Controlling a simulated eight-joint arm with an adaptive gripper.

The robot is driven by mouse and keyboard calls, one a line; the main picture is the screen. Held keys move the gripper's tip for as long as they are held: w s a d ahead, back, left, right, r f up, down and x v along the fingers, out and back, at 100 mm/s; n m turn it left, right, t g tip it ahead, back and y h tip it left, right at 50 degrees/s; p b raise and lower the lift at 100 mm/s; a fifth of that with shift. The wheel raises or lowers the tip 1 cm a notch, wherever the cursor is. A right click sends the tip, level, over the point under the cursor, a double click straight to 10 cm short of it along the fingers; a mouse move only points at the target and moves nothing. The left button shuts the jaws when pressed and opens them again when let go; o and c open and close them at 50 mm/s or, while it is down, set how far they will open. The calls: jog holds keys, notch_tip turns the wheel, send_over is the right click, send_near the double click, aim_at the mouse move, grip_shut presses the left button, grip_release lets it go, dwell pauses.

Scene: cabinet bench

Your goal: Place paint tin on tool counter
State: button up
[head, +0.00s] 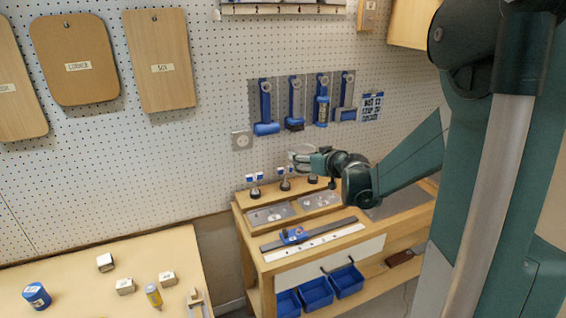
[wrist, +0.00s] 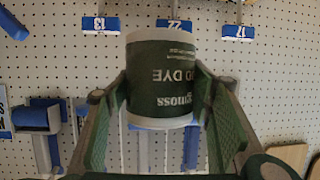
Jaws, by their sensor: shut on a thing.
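The paint tin (wrist: 162,88) has a dark green wood dye label and pale rims. It shows upside down in the wrist view, between the two fingers of my gripper (wrist: 160,74). My gripper is shut on its sides. In the head view my gripper (head: 307,160) is small and holds the pale tin above the back of the wooden bench, which looks like the tool counter (head: 249,238). The tin is clear of the bench top there. Its exact height above the bench is hard to tell.
The bench carries metal trays (head: 270,214), small stands at the back and a rail with a blue clamp (head: 293,236). Blue bins (head: 316,291) sit below. Blue-handled tools (head: 295,103) hang on the pegboard. A left table (head: 80,262) holds a blue tin and small items.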

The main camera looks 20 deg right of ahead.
jog(key=s+d+m+h, duration=0.2)
jog(key=s+d, duration=0.3)
jog(key=d, duration=0.8)
jog(key=s+d+m+g+h+p, duration=0.15)
jog(key=s+d, duration=0.25)
jog(key=d, duration=1)
jog(key=s+d+m+h+b, duration=0.1)
jog(key=s+d+m+h, duration=0.3)
jog(key=d, duration=0.9)
notch_tip(320, 180, down, 11)
jog(key=s+n+y, duration=0.1)
jog(key=n, duration=0.1)
jog(key=shift+a, duration=0.2)
jog(key=shift+f+t, duration=0.25)
jog(key=shift+f+b, duration=1.3)
jog(key=shift+f, duration=1.9)
jog(key=shift+f, duration=0.35)
jog(key=o, duration=1.4)
